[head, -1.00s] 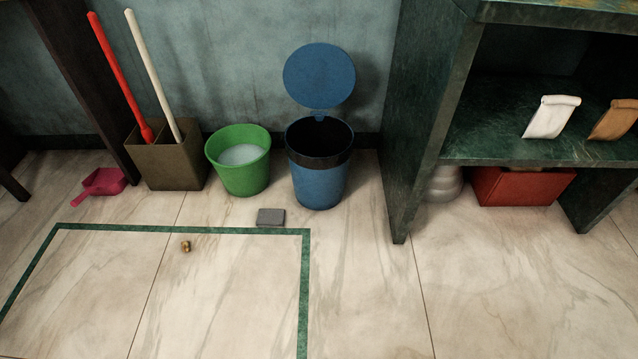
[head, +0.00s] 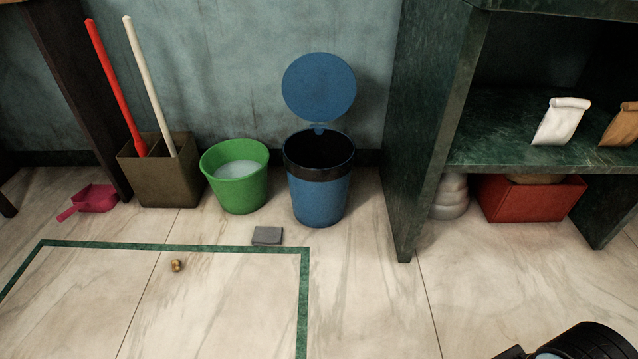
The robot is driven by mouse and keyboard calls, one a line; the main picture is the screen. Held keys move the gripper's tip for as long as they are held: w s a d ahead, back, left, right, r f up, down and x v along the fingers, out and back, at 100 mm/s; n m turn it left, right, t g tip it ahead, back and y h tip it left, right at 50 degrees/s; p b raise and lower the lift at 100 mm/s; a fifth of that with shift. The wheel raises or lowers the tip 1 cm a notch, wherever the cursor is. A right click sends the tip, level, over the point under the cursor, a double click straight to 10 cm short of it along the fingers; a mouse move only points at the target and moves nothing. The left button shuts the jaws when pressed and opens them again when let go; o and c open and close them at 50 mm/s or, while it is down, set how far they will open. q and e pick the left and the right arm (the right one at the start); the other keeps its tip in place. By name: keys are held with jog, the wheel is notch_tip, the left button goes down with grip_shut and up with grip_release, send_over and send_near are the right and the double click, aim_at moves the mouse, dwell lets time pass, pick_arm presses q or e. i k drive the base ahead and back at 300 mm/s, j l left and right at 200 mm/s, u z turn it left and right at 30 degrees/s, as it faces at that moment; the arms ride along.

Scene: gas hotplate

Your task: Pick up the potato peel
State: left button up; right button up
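A small brown and yellow scrap, which looks like the potato peel (head: 177,265), lies on the pale marble floor inside the green-outlined area, near its far edge. Nothing touches it. A dark rounded part of my own arm shows at the bottom right corner, far from the peel. No gripper fingers show, so neither gripper can be seen.
A blue bin (head: 319,190) stands with its lid up. Beside it are a green bucket (head: 237,187) of pale liquid, a brown box (head: 165,175) with two handles, and a pink dustpan (head: 90,201). A grey block (head: 267,235) lies near the green line. A dark green shelf (head: 427,150) stands right.

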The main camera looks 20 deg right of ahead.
aim_at(174, 262)
jog(key=u, duration=0.3)
jog(key=i+u, duration=0.3)
jog(key=u, duration=0.15)
jog(key=i+u, duration=0.45)
jog(key=i+l, duration=0.2)
jog(key=i, duration=0.15)
jog(key=i+l, duration=0.2)
jog(key=i, duration=0.15)
